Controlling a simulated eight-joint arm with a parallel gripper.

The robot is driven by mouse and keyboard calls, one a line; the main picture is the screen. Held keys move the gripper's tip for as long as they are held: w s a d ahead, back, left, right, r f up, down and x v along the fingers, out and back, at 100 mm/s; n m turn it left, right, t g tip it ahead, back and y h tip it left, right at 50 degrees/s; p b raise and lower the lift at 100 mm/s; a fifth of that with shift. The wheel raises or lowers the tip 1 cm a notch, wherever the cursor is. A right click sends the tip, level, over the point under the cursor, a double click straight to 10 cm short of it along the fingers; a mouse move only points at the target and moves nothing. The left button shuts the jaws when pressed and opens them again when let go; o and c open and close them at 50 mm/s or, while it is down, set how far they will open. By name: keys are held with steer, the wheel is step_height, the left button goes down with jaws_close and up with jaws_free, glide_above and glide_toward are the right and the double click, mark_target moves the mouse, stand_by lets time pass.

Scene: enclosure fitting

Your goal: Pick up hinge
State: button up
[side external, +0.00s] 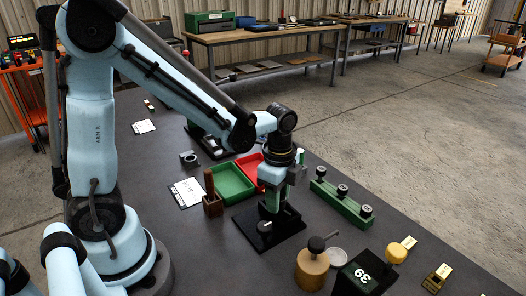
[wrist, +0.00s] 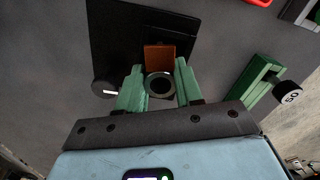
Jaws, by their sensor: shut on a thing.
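My gripper (wrist: 160,90) has two green fingers. In the wrist view they close on a small part that looks like the hinge, with a dark grey ring (wrist: 160,97) between the fingertips and a brown flat piece (wrist: 159,57) beyond it. Whether the ring and brown piece are one part is hard to tell. In the side view my gripper (side external: 274,205) points down over a black plate (side external: 285,228), and the hinge is too small to make out. The black plate also shows in the wrist view (wrist: 120,40), with a black knob (wrist: 104,88) at its corner.
A green bar with black knobs (side external: 342,204) lies right of my gripper. Green (side external: 234,190) and red (side external: 243,163) trays and a brown block (side external: 212,206) stand left. A tan weight (side external: 311,272) and black box marked 39 (side external: 365,275) are in front.

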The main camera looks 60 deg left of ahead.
jaws_close()
steer(key=shift+r, duration=0.1)
